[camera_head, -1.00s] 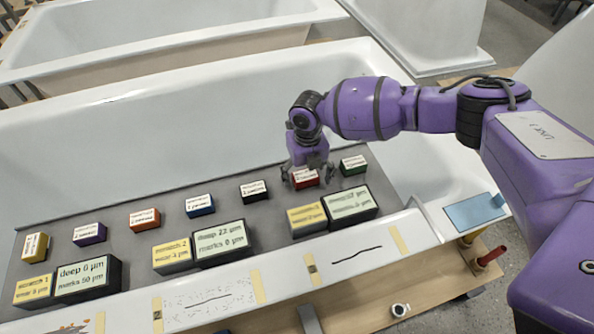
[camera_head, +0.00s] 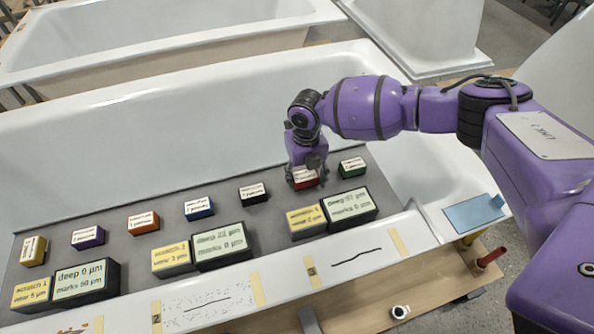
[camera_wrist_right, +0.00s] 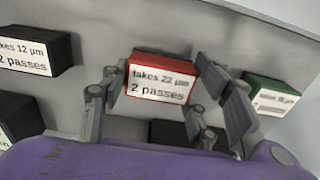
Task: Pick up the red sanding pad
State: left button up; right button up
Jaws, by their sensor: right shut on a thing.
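The red sanding pad (camera_head: 305,183) lies in the row of pads on the grey board, between the black pad and the green pad. In the right wrist view its red block (camera_wrist_right: 162,68) carries a white label that reads "takes 22 µm, 2 passes". My right gripper (camera_head: 307,172) points down over it, with its fingers on either side of the pad, shut on it. The gripper also shows in the right wrist view (camera_wrist_right: 158,108). The pad appears to still rest on the board. My left gripper is not in view.
The black pad (camera_head: 253,193) stands to the left and the green pad (camera_head: 352,166) close to the right. Labelled display blocks (camera_head: 348,206) stand just in front. The grey board (camera_head: 120,208) lies across the white bathtub (camera_head: 180,120). A blue pad (camera_head: 474,213) lies on the rim at right.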

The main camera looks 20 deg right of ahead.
jog(key=s+a+r, duration=0.8)
jog(key=s+r, duration=0.3)
jog(key=r, duration=0.1)
jog(key=shift+s+p, duration=0.25)
jog(key=shift+p, duration=0.15)
jog(key=shift+r, duration=0.1)
